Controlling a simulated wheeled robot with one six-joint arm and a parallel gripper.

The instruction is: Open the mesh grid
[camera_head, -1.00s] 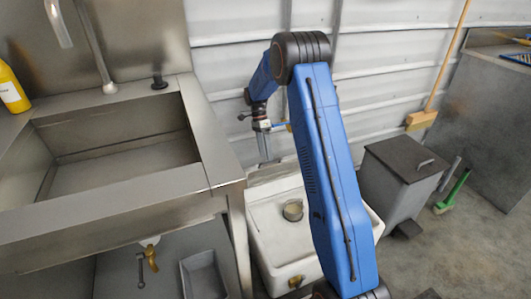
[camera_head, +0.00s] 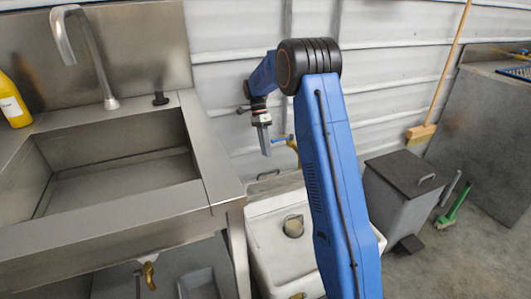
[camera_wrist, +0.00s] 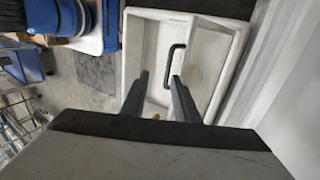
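A white basin (camera_head: 262,238) stands low against the corrugated wall, right of the steel sink. A dark U-shaped handle (camera_head: 268,175) shows at its back edge. In the wrist view the handle (camera_wrist: 174,66) lies over the white basin (camera_wrist: 150,50), just beyond my fingertips. I cannot make out mesh on any panel. My gripper (camera_wrist: 160,82) is open and empty, its two dark fingers apart, with the handle ahead between and slightly above the fingertips in the picture. In the head view my gripper (camera_head: 264,145) hangs above the basin's back edge, apart from the handle. My blue arm hides the basin's right part.
A steel sink (camera_head: 215,185) stands at left, with a yellow bottle (camera_head: 12,100) on it. A grey lidded bin (camera_head: 400,200) stands right of the basin. A broom (camera_head: 421,133) leans on the wall. A brass tap (camera_head: 290,143) is close behind my gripper.

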